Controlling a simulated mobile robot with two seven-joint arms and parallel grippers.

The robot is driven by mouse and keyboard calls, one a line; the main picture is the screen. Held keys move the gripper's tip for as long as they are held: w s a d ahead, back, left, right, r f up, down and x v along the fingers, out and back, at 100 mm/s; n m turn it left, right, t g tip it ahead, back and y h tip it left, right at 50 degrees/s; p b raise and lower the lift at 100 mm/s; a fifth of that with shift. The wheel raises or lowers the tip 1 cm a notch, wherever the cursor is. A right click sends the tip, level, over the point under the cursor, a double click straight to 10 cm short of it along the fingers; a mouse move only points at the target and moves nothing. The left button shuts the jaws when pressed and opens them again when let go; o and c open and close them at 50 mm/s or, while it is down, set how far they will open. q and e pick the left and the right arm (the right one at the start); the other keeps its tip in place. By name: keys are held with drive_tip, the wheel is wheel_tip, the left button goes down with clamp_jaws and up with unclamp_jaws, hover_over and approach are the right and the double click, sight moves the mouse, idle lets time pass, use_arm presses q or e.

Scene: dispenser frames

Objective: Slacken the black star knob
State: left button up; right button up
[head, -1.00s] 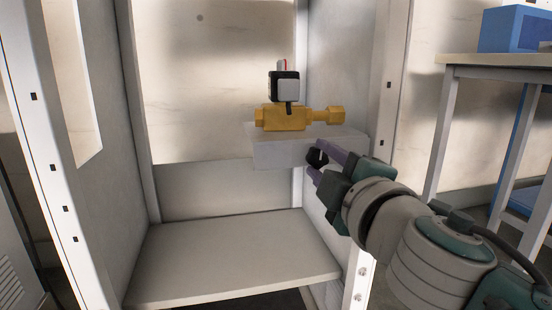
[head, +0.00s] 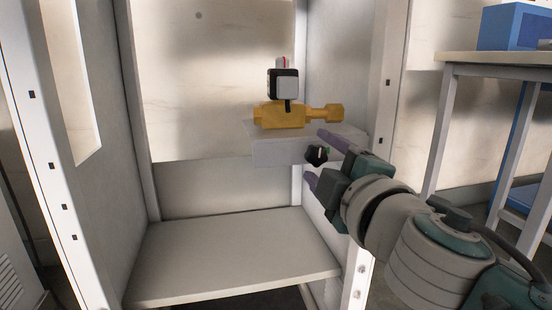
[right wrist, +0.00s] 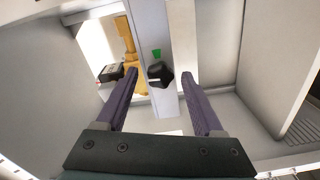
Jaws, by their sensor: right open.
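The black star knob (head: 316,155) sits on the front face of a pale grey block (head: 275,152) inside the frame. In the right wrist view the knob (right wrist: 160,74) shows a white mark, with a green mark beside it on the block. My right gripper (head: 318,157) is open, its purple fingers spread. In the wrist view the gripper (right wrist: 165,85) has one finger to each side of the knob, apart from it. A brass valve body (head: 285,115) with a black and white box (head: 284,84) stands on the block. My left gripper is not in view.
A white upright post (head: 385,100) stands close to my right arm. A bare shelf (head: 230,258) lies below the block. A table (head: 490,60) with a blue box (head: 512,27) is at the right. The space in front of the block's left part is free.

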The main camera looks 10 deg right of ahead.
drive_tip(key=s+p, duration=0.1)
drive_tip(key=s, duration=0.9)
drive_tip(key=shift+d, duration=0.2)
